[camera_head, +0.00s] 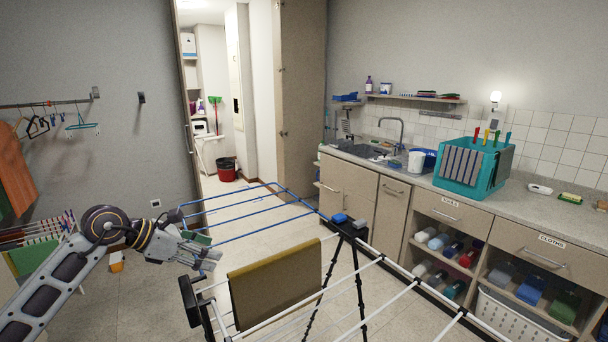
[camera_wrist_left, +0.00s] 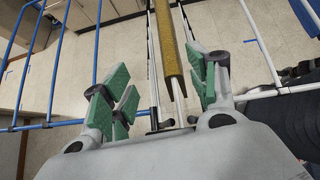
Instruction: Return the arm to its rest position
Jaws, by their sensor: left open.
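My left arm comes in from the left in the head view. Its gripper (camera_head: 204,252) is in the air above the near-left part of the drying rack, close to the rack's blue rods. In the left wrist view the left gripper (camera_wrist_left: 160,95) has its green-padded fingers spread wide apart with nothing held between them. An olive-yellow cloth (camera_head: 276,284) hangs over white rods of the rack, to the right of the gripper. The cloth shows edge-on beyond the fingers in the left wrist view (camera_wrist_left: 166,45). My right gripper is not in view.
The drying rack (camera_head: 243,217) with blue and white rods fills the middle. A counter (camera_head: 480,202) with sink and teal crate (camera_head: 458,180) runs along the right. A red bin (camera_head: 227,170) stands by the open doorway. Floor before the doorway is clear.

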